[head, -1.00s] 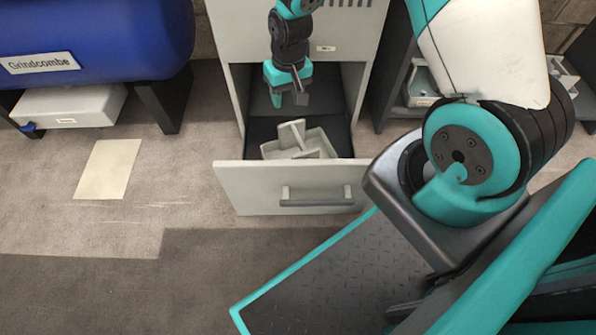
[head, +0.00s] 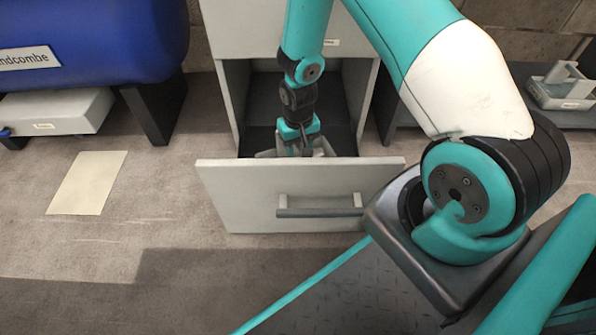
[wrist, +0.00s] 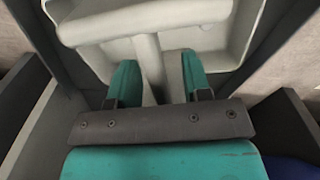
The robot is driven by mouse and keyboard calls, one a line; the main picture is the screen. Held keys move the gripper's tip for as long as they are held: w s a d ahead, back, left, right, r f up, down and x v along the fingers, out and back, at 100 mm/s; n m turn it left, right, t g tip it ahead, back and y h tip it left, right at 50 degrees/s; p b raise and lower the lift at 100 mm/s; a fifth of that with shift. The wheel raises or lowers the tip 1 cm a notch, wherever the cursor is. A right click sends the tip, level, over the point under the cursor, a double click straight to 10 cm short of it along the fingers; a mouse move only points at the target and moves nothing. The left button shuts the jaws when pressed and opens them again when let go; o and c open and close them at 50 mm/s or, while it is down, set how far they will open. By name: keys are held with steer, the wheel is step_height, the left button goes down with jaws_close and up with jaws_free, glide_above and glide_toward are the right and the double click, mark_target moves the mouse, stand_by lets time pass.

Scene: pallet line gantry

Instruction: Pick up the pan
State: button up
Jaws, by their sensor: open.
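The pan (head: 265,154) is a pale grey tray with an upright handle, lying in the open drawer (head: 230,185) of the grey cabinet. Its near part is hidden by the drawer front and my gripper. My gripper (head: 300,150) points down into the drawer at the pan. In the wrist view my gripper (wrist: 160,80) is open, its two teal fingers on either side of the pan's handle bar (wrist: 150,62). Gaps show between the bar and both fingers. The pan's rim and floor (wrist: 205,35) spread out beyond the fingers.
A similar grey tray (head: 562,90) stands on a dark shelf at the right. A blue tank (head: 100,40) is at the left, above a pale box (head: 60,110). A pale sheet (head: 87,183) lies on the floor. The drawer walls stand close around my gripper.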

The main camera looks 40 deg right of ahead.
steer(key=shift+f, duration=0.65)
steer(key=shift+r, duration=0.1)
jaws_close()
steer(key=shift+r, duration=0.15)
